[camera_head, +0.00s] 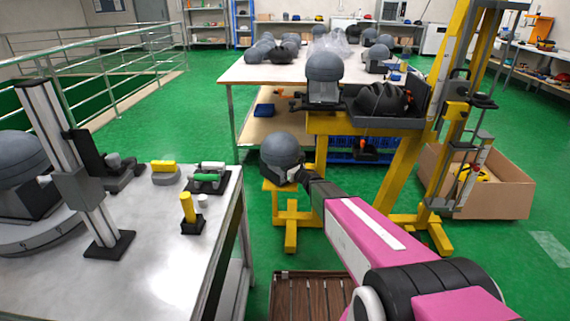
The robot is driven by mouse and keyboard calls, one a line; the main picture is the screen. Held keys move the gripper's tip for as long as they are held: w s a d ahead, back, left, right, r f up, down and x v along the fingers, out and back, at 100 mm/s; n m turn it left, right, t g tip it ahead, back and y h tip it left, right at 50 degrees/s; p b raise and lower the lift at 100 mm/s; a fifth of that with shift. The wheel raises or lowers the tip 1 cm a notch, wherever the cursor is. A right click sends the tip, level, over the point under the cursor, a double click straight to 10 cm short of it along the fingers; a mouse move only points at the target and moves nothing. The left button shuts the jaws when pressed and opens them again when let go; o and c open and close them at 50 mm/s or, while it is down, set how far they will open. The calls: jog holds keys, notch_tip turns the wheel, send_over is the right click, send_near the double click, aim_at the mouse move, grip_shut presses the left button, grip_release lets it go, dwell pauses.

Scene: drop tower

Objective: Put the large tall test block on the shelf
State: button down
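My arm reaches from the lower right towards a dark grey rounded headform (281,149) low by the yellow stand. My gripper (296,173) is at or just in front of its lower right side; I cannot tell whether they touch, or whether the fingers are open or shut. I cannot tell for sure which thing is the large tall test block. An upright yellow cylinder on a black base (188,208) stands on the left metal table. Another grey headform (324,67) stands on the yellow bench. A wooden lower shelf (262,134) shows under the white table.
The metal table (165,270) at left carries a tall rail device (75,190) and small parts. The yellow tower frame (447,60) and a cardboard box (505,190) stand at right. A slatted brown crate (300,295) is at the bottom. Green floor (150,120) is clear at left.

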jog(key=shift+f, duration=0.55)
jog(key=shift+f, duration=0.1)
jog(key=c, duration=1.1)
grip_release()
jog(key=shift+f, duration=0.1)
